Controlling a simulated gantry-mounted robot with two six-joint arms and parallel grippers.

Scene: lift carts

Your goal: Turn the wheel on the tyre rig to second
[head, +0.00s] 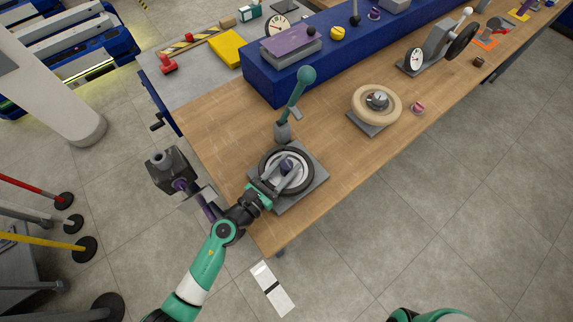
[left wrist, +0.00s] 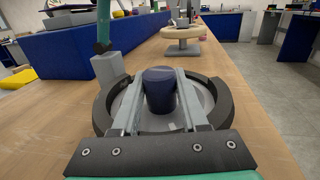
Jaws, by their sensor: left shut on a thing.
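The tyre rig stands near the table's front left corner, with a black tyre wheel (head: 263,167) on a square grey plate (head: 312,187). A dark blue hub knob (left wrist: 159,88) stands up in the wheel's middle. My left gripper (head: 284,171) reaches over the tyre from the front left. Its two grey fingers lie on either side of the knob and are shut on it. The wrist bar hides the near part of the wheel in the left wrist view. I cannot make out any position marks. My right gripper is not in view.
A teal-topped lever (head: 303,82) stands upright just behind the wheel. A cream ring wheel with a dial (head: 362,97) stands to the right, near a pink cup (head: 417,108). A blue raised shelf (head: 260,85) runs along the back. Bare wood lies between the two rigs.

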